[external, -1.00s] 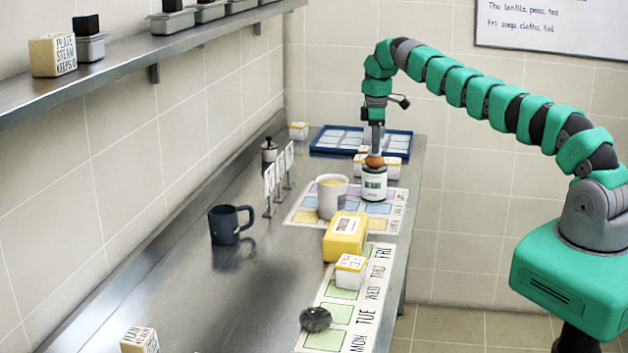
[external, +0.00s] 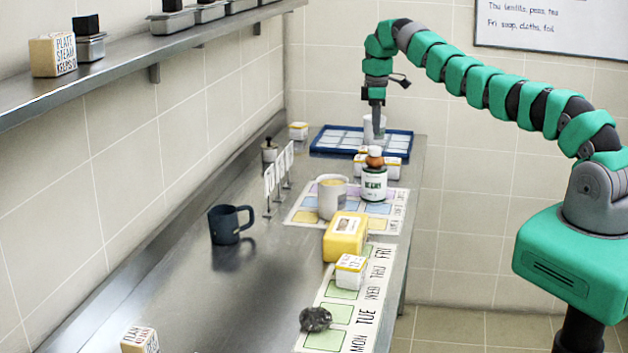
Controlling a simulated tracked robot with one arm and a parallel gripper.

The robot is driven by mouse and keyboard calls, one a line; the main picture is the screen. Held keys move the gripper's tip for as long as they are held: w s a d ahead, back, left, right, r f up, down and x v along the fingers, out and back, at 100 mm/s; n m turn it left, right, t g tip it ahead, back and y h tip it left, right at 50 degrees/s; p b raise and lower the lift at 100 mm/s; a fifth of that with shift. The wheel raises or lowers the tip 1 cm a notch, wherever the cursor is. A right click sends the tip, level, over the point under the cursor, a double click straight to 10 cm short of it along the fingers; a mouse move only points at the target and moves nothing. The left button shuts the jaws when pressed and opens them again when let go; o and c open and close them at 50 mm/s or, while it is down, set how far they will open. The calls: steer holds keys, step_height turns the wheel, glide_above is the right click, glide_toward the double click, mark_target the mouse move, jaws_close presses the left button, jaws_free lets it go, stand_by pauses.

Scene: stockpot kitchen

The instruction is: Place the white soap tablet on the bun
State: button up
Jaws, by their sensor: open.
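The bun (external: 375,161) is a small brown rounded thing on top of a jar with a white and dark label (external: 374,185). A small white piece, which looks like the white soap tablet (external: 375,150), lies on top of the bun. It is small at this size, so its exact seating is hard to tell. My gripper (external: 378,136) points down just above the bun and the white piece, apart from them. It is open, with nothing seen in it. Its fingers partly cover a white cup behind it.
A blue tray (external: 327,150) lies at the back. White-yellow boxes (external: 393,169) stand behind the jar. A white mug (external: 331,197), a yellow box (external: 345,236), a dark mug (external: 230,224) and card stands (external: 278,180) are nearer. The counter's left front is mostly clear.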

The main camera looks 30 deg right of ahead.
steer(key=s+r+m+t, duration=0.3)
steer(key=r+t, duration=0.1)
steer(key=r, duration=1.5)
steer(key=s+r+m+t, duration=0.2)
steer(key=r+t, duration=0.2)
steer(key=r, duration=1.5)
steer(key=s+r+m+t, duration=0.5)
steer(key=s+r+t, duration=0.2)
steer(key=s+r, duration=1.6)
steer(key=s, duration=0.4)
steer(key=shift+d+r+m, duration=0.25)
steer(key=shift+r+m, duration=0.15)
